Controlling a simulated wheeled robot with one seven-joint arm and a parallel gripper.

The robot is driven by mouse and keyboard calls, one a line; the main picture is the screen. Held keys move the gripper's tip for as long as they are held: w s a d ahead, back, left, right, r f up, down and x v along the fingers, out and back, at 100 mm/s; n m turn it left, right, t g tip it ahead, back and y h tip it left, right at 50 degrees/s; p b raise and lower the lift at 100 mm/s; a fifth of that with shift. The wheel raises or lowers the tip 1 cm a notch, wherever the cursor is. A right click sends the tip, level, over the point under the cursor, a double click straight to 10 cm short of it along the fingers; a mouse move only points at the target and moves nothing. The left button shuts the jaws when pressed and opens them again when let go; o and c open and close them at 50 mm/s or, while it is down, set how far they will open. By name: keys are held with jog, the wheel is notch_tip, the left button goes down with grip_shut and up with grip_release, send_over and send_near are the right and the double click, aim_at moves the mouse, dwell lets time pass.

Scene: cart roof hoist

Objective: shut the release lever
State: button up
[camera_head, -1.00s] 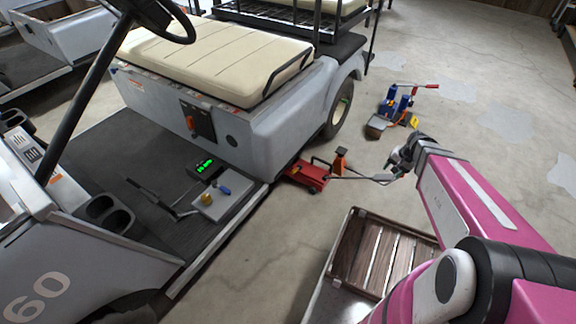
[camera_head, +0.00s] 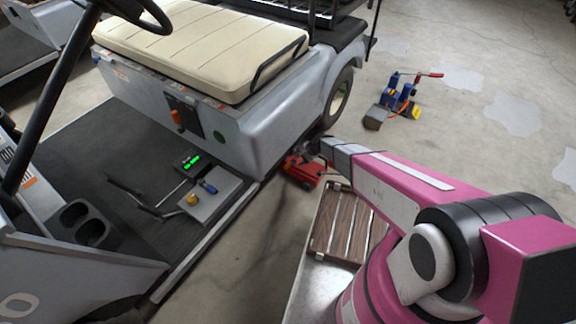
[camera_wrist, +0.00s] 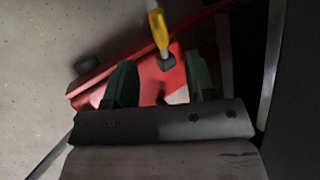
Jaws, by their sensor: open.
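The red floor jack (camera_head: 304,170) stands on the concrete beside the cart, close to its sill. It fills the middle of the wrist view (camera_wrist: 178,75). A yellow-handled lever with a dark foot (camera_wrist: 158,32) rises from the jack there; it looks like the release lever, but its exact setting cannot be told. My gripper (camera_wrist: 162,68) is open, its two dark green fingers apart over the red body, with the lever's foot showing between and just beyond them. In the head view my gripper (camera_head: 312,148) is at the jack and hides part of it.
The grey cart body (camera_head: 250,135) is close on the left of my gripper. A blue tool with a red handle (camera_head: 397,100) stands farther back right.

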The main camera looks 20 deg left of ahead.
aim_at(289, 165)
jog(key=x, duration=0.8)
jog(key=shift+f, duration=0.2)
jog(key=shift+c, duration=0.4)
grip_shut()
